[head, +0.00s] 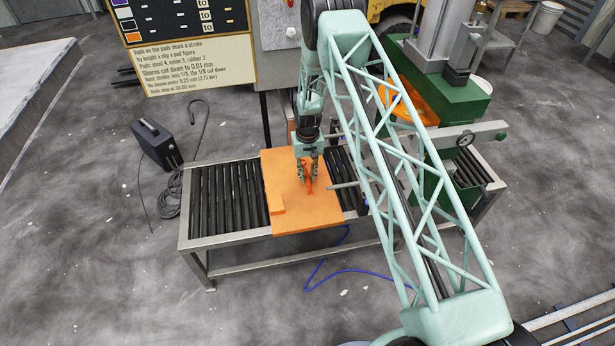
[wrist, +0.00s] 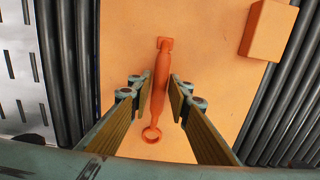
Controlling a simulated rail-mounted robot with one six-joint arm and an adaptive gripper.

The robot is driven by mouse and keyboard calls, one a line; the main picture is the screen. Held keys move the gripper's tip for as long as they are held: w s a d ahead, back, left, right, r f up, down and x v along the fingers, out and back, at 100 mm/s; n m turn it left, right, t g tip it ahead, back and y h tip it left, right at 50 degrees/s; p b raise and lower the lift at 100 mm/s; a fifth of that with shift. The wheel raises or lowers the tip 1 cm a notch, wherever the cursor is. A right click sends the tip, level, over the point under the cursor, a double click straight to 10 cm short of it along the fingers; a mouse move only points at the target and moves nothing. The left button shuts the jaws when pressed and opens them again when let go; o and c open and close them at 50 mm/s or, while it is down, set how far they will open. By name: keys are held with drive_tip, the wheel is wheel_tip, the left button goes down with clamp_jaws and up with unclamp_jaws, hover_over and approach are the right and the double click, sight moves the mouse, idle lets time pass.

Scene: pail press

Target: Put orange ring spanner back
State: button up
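The orange ring spanner (wrist: 158,90) lies on the orange board (wrist: 125,30), its ring end toward the bottom of the wrist view. In the head view a red-orange part of the spanner (head: 309,187) shows below my gripper (head: 307,178). In the wrist view my gripper (wrist: 160,95) has its two fingers apart, one on each side of the spanner's shaft, with small gaps to it. The board lies across the roller conveyor (head: 228,190). I cannot tell the exact height of the fingertips above the board.
A small orange block (head: 277,205) sits on the board's left edge and also shows in the wrist view (wrist: 268,30). A green press (head: 440,100) stands at the right. A sign board (head: 195,65) stands behind the conveyor. A black case (head: 155,143) is on the floor.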

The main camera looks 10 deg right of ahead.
drive_tip(key=shift+o, duration=1.1)
drive_tip(key=shift+r, duration=0.25)
wheel_tip(320, 180, up, 12)
drive_tip(key=p, duration=0.2)
idle(0.5)
